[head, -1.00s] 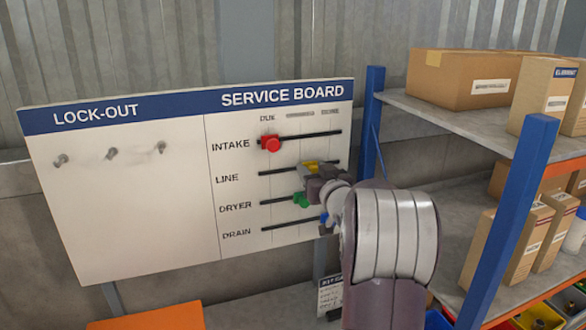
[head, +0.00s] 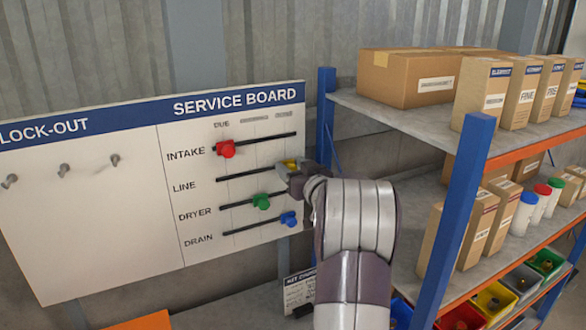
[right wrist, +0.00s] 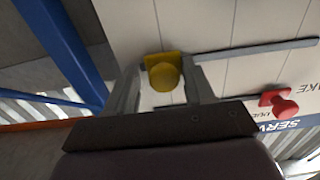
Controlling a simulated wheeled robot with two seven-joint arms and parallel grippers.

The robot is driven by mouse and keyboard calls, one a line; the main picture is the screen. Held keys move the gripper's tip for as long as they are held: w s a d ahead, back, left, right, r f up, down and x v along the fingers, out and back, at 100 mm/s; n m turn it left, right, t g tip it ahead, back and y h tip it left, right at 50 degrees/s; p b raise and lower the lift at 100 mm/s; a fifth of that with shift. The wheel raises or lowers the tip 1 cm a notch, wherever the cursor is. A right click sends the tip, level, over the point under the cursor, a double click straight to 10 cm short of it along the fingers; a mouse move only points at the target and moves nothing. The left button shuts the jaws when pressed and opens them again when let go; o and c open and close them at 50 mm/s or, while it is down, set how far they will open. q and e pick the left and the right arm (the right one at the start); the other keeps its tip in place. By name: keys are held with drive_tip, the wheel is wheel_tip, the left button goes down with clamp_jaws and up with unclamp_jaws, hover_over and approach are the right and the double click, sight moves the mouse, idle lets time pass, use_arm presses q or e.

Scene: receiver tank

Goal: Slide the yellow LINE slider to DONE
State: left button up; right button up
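The yellow LINE slider (head: 290,164) is at the right end of its dark track, under the third column heading of the service board (head: 110,215). In the right wrist view its yellow knob (right wrist: 164,76) sits between my right gripper's two fingers (right wrist: 165,85). Thin gaps show on both sides of the knob, so the fingers look open around it. In the head view my right gripper (head: 297,175) partly covers the slider. My left gripper is not in view.
The red INTAKE slider (head: 226,149) is at its track's left end. The green DRYER slider (head: 261,202) is mid-track and the blue DRAIN slider (head: 289,219) is at the right. A blue shelf post (head: 460,215) and loaded shelves stand right of my arm.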

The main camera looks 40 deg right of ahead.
drive_tip(key=b+v, duration=0.4)
drive_tip(key=v, duration=0.8)
drive_tip(key=shift+s, duration=0.3)
drive_tip(key=shift+a, duration=0.1)
